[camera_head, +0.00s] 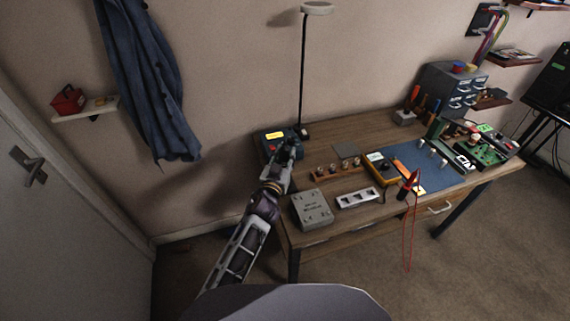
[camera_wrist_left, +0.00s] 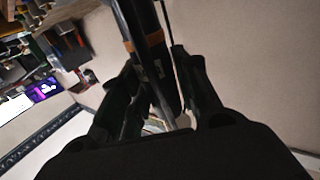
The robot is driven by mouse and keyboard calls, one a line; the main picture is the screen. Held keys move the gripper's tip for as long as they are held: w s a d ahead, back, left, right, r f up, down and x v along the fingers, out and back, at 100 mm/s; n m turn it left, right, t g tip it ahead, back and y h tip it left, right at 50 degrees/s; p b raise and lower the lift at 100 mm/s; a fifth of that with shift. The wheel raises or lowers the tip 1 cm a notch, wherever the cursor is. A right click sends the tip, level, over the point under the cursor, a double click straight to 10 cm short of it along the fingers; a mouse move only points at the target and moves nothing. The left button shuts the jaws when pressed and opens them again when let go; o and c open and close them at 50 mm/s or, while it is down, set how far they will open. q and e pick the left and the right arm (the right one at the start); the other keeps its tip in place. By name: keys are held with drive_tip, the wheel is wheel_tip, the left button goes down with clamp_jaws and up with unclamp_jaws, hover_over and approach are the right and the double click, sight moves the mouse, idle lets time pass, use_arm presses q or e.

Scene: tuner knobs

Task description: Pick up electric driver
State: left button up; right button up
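A dark, slim tool with an orange band and small lettering, which looks like the electric driver (camera_wrist_left: 150,55), lies between the fingers of my left gripper (camera_wrist_left: 165,85) in the left wrist view. The fingers appear closed against both its sides, and its far end runs out of the top of that picture. In the head view my left gripper (camera_head: 290,150) is over the table's back left corner, by the blue box and lamp base. The driver cannot be made out clearly there against the dark gripper. My right gripper is not in view.
The wooden table (camera_head: 347,135) carries a teal box (camera_head: 272,138), a grey box (camera_head: 311,209), a row of knobs (camera_head: 339,169), a yellow meter (camera_head: 382,168) and a blue mat (camera_head: 435,178). A thin lamp pole (camera_head: 303,70) rises close to my left gripper. A drawer cabinet (camera_head: 453,88) stands back right.

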use_arm(q)
drive_tip(key=c, duration=0.5)
drive_tip(key=shift+r, duration=0.1)
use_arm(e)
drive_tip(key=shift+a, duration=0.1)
use_arm(q)
drive_tip(key=shift+r, duration=0.6)
wheel_tip(320, 180, up, 8)
drive_tip(key=shift+f+p, duration=0.1)
drive_tip(key=shift+p, duration=0.5)
drive_tip(key=shift+r, duration=0.5)
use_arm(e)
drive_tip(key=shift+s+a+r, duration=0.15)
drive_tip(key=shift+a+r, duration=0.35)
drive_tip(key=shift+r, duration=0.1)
